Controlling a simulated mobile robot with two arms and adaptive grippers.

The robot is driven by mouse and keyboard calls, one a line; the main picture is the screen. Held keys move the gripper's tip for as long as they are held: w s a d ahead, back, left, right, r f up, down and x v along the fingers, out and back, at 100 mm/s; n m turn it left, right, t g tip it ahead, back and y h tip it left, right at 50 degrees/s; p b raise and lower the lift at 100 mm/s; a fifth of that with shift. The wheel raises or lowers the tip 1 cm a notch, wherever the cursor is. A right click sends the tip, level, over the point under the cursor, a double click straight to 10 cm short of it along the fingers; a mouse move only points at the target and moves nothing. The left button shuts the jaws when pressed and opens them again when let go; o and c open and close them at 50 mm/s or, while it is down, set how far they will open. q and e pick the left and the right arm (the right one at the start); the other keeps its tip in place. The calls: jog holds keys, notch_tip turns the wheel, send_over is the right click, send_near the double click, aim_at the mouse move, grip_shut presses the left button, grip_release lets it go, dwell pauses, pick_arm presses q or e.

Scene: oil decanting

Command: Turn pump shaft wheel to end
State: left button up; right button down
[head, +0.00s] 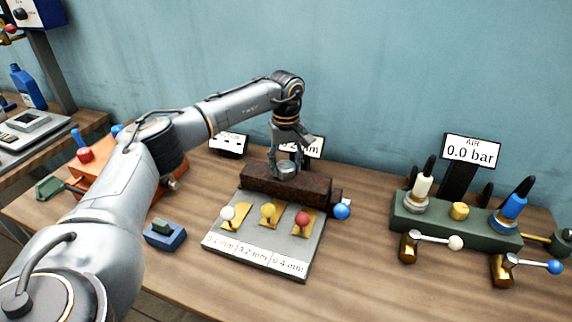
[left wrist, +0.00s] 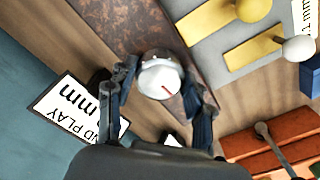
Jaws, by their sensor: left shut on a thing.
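The pump shaft wheel is a small round silver knob (head: 286,168) on top of a rusty brown block (head: 318,190). In the left wrist view the knob (left wrist: 160,77) shows a red mark on its pale face. My left gripper (head: 288,158) reaches down from above the block and is shut on the knob. In the left wrist view its two fingers (left wrist: 158,88) lie on either side of the knob. A sign reading "END PLAY" and "mm" (left wrist: 74,112) stands behind the block; its figure is partly hidden. My right gripper is not in view.
In front of the block lies a grey plate (head: 255,250) with white, yellow and red knobs on yellow tabs and mm labels. A blue ball (head: 342,211) sits at the block's right end. A green valve block (head: 455,222) with an "AIR 0.0 bar" sign (head: 470,151) stands right.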

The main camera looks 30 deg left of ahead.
aim_at(286, 165)
pick_arm(q)
jog(key=shift+m, duration=0.5)
jog(key=o, duration=1.2)
notch_tip(286, 165, up, 12)
jog(key=shift+r, duration=0.1)
